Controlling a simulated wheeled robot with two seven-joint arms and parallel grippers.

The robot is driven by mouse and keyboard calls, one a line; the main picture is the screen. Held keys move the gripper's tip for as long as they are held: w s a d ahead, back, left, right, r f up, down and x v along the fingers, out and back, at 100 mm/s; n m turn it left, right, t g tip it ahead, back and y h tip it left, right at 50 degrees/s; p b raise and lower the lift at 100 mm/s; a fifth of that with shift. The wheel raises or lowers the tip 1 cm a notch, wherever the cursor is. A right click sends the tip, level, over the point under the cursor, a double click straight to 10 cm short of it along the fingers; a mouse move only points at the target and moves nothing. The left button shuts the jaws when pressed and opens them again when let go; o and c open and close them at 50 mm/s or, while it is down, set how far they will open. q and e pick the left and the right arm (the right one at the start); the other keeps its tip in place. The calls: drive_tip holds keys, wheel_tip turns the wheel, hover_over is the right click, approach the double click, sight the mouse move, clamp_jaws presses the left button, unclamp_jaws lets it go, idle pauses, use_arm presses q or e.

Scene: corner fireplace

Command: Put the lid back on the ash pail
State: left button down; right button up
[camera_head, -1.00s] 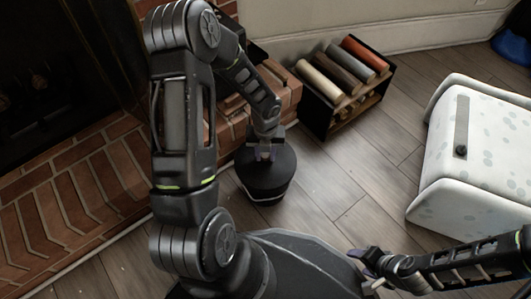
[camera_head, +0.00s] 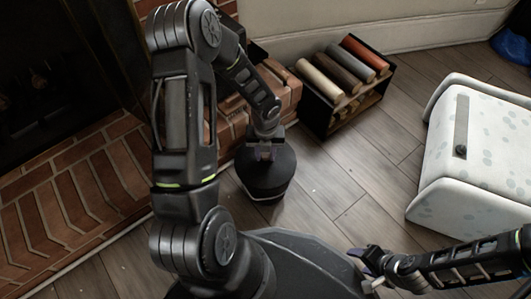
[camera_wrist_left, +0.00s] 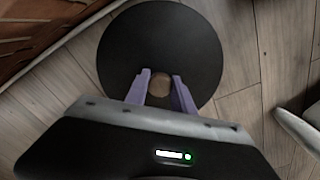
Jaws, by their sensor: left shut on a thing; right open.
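The black round lid (camera_wrist_left: 160,35) fills the top middle of the left wrist view, with a brown knob (camera_wrist_left: 161,85) at its centre. My left gripper (camera_wrist_left: 160,92) has its purple fingers on either side of the knob and is shut on it. In the head view the gripper (camera_head: 264,152) is above the dark lid and pail (camera_head: 266,178), which stand on the floor beside the brick hearth. The lid hides most of the pail, and I cannot tell whether the two touch all round. My right gripper (camera_head: 366,262) is open and empty at the lower right.
The brick hearth (camera_head: 75,195) lies left of the pail. A black rack of logs (camera_head: 340,85) stands behind it, to the right. A pale spotted seat (camera_head: 480,160) is at the right. The wooden floor (camera_head: 350,165) between is clear.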

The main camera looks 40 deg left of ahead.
idle(0.4)
idle(0.3)
use_arm(q)
drive_tip(key=c, duration=0.5)
unclamp_jaws()
wheel_tip(320, 180, up, 7)
drive_tip(key=p, duration=0.7)
drive_tip(key=shift+p, duration=0.35)
idle(0.4)
